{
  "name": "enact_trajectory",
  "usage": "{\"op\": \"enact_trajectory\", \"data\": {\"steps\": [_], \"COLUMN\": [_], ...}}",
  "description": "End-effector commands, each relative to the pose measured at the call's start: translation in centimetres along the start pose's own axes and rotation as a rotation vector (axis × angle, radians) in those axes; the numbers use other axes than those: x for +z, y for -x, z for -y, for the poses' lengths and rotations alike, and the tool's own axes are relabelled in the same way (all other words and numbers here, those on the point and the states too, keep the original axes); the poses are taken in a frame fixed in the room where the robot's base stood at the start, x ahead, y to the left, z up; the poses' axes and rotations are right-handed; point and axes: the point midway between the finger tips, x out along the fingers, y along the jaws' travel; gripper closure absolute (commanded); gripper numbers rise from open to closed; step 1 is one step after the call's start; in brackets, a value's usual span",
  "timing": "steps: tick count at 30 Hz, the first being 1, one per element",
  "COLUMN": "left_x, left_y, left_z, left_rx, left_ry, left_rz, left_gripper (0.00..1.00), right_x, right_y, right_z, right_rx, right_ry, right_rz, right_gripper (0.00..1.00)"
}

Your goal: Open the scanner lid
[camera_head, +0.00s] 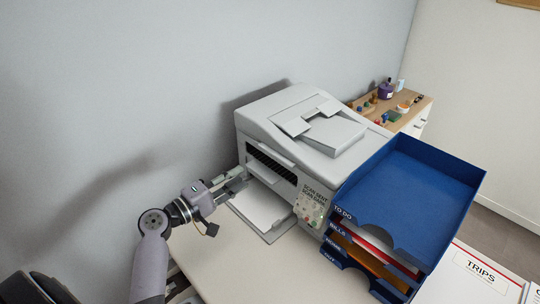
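The light grey printer-scanner (278,150) stands at the back of the desk against the wall. Its scanner lid (305,118) forms the top and lies closed, with a document feeder on it. My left gripper (238,180) is at the printer's front left, beside the dark slot and above the paper output tray (262,210). Its fingers are small and partly merge with the printer, so I cannot tell whether they are open or touch it. My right gripper is not in view.
A blue tray stack (420,185) with labelled levels stands close to the printer's right side. White papers marked TRIPS (480,268) lie at the right. A wooden cabinet (412,118) with small items stands behind. The front desk surface (270,275) is clear.

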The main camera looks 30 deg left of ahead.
Motion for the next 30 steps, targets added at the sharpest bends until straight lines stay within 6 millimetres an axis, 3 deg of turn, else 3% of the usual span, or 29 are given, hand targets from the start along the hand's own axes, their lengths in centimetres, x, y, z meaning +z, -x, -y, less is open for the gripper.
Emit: {"op": "enact_trajectory", "data": {"steps": [9, 15, 21, 30], "left_x": [0.1, 0.1, 0.1, 0.1], "left_y": [-7.2, -10.6, -12.2, -12.4], "left_z": [-0.3, -0.2, 0.0, 0.1], "left_rx": [0.001, 0.000, -0.002, -0.003], "left_ry": [0.002, 0.001, -0.001, -0.001], "left_rz": [0.002, 0.002, 0.001, 0.001], "left_gripper": [0.72, 0.72, 0.72, 0.72], "right_x": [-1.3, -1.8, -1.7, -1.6], "right_y": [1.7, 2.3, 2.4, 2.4], "right_z": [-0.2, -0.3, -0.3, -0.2], "right_rx": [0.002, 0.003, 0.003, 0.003], "right_ry": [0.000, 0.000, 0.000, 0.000], "right_rz": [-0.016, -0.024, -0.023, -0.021], "right_gripper": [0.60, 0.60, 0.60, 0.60]}}
